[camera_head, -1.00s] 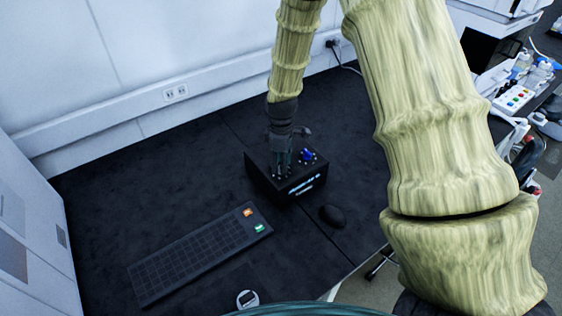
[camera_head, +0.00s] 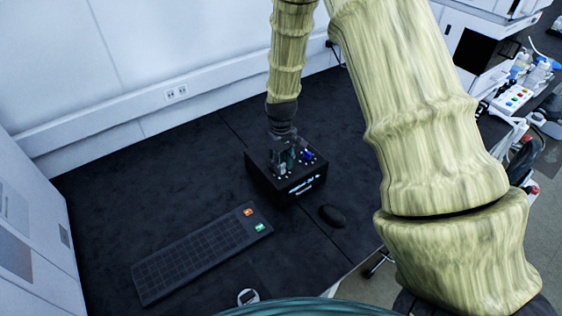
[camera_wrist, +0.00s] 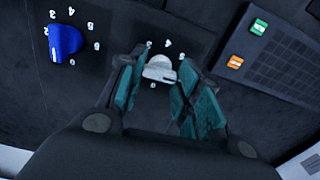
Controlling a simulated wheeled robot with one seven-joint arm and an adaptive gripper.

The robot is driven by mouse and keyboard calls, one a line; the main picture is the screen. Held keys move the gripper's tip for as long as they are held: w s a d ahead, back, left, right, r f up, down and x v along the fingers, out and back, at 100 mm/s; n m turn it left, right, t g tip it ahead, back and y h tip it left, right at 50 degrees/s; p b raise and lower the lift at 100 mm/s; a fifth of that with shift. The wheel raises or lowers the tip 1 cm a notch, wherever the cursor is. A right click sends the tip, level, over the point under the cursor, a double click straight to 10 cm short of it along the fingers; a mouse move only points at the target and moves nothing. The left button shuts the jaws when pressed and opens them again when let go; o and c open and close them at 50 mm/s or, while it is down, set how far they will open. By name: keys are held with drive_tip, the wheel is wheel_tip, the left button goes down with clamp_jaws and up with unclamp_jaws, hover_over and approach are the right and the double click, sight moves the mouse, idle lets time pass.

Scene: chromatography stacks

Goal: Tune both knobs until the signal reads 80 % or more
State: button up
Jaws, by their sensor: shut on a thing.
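The black control box (camera_head: 262,180) stands on the dark bench, with a lit display (camera_head: 305,185) on its front face, too small to read. The blue knob (camera_head: 307,155) is on its top at the right; in the wrist view the blue knob (camera_wrist: 64,42) sits at the upper left, ringed by white numbers, with nothing touching it. The white-grey knob (camera_wrist: 160,68) is between the teal fingers of my gripper (camera_wrist: 158,88). My gripper also shows over the box in the head view (camera_head: 284,160), pointing down, shut on this knob. Some of its dial numbers are hidden.
A black keyboard (camera_head: 190,255) with an orange key and a green key lies in front of the box. A black mouse (camera_head: 332,215) lies to its right. A wall with a socket (camera_head: 176,93) runs behind. Bench left of the box is clear.

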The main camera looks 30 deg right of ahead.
drive_tip(key=shift+m, duration=0.3)
drive_tip(key=o, duration=1)
wheel_tip(320, 180, up, 12)
idle(0.4)
idle(0.4)
